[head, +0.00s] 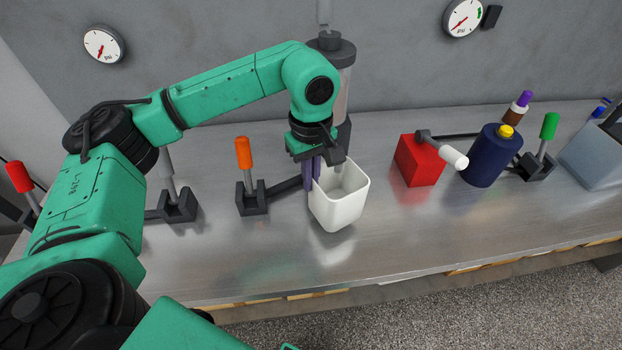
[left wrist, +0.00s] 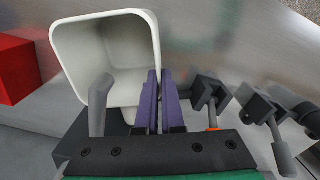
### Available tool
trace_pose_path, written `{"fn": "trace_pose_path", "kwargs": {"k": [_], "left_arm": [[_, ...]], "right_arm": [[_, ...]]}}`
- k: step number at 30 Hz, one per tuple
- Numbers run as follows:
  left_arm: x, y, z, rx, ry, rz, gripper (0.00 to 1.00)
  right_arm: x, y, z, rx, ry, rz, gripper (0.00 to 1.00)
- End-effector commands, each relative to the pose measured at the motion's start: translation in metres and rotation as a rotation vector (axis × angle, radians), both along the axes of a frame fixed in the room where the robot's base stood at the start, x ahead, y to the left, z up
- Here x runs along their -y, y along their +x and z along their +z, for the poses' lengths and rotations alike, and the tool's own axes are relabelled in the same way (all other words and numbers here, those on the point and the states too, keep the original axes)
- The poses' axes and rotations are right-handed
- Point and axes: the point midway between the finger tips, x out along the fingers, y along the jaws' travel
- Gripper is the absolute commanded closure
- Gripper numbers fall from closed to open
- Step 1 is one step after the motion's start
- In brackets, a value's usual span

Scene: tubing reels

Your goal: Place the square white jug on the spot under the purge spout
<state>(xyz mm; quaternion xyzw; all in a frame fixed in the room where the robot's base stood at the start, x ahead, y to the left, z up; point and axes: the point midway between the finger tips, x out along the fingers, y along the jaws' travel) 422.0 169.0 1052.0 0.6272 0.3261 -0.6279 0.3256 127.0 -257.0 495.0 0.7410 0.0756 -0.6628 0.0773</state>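The square white jug (head: 340,205) is at the middle of the metal bench, open top up, seemingly just above the surface. My left gripper (head: 313,172) is at its left side, its purple fingers nearly together. In the left wrist view the fingers (left wrist: 160,100) pinch the wall of the jug (left wrist: 108,55). A clear upright cylinder with a dark cap (head: 331,48) stands behind my wrist. A grey spout-like piece (left wrist: 101,100) shows against the jug's opening in the left wrist view. I cannot make out the spot under it. My right gripper is not in view.
An orange-handled valve (head: 245,155) stands left of the jug. To the right are a red block (head: 418,160) with a white-ended lever, a dark blue bottle (head: 490,155) and a green-handled valve (head: 548,128). The bench front (head: 410,245) is clear.

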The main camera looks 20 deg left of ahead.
Motion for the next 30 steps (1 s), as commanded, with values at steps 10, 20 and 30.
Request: {"fn": "trace_pose_path", "kwargs": {"k": [10, 20, 30], "left_arm": [[-0.003, 0.005, -0.036, 0.0, 0.0, -0.001, 1.0], [-0.003, 0.005, -0.039, -0.001, 0.001, 0.0, 0.69], [-0.003, 0.005, -0.036, 0.0, 0.0, 0.0, 0.65]], "right_arm": [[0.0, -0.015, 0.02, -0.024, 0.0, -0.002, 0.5], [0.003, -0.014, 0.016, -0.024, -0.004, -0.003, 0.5], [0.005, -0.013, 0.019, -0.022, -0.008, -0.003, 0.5]]}}
